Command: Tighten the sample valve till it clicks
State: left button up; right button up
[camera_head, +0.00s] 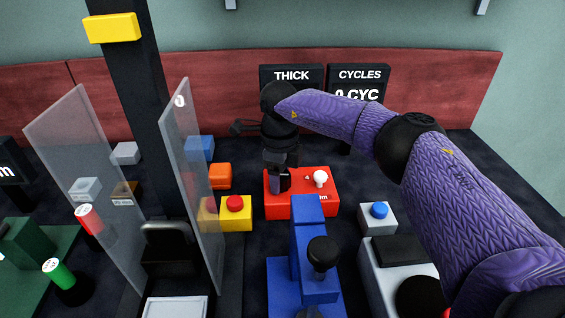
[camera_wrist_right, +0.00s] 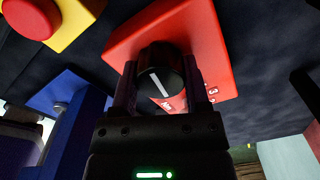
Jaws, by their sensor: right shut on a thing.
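The red box (camera_head: 285,209) stands in the middle of the dark work surface. In the right wrist view the same red box (camera_wrist_right: 125,40) carries a round black knob (camera_wrist_right: 160,68) with a white pointer line slanting across its face. I take this knob to be the sample valve. My right gripper (camera_head: 279,178) reaches down onto the left part of the red box. In the wrist view its fingers (camera_wrist_right: 162,92) are shut on the knob, one on each side. In the head view the gripper hides the knob. My left gripper is not in view.
A white round-topped lever (camera_head: 320,177) stands on the red box, right of my gripper. A blue press-like stand (camera_head: 305,270) is just in front. A yellow box with a red button (camera_head: 235,203) is at left, beside a clear panel (camera_head: 190,150). A blue-button box (camera_head: 379,211) is at right.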

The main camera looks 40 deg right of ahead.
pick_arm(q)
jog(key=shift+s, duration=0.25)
pick_arm(e)
jog(key=o, duration=1.3)
jog(key=shift+r, duration=0.4)
notch_tip(320, 180, up, 9)
jog(key=p, duration=0.4)
jog(key=shift+r, duration=0.15)
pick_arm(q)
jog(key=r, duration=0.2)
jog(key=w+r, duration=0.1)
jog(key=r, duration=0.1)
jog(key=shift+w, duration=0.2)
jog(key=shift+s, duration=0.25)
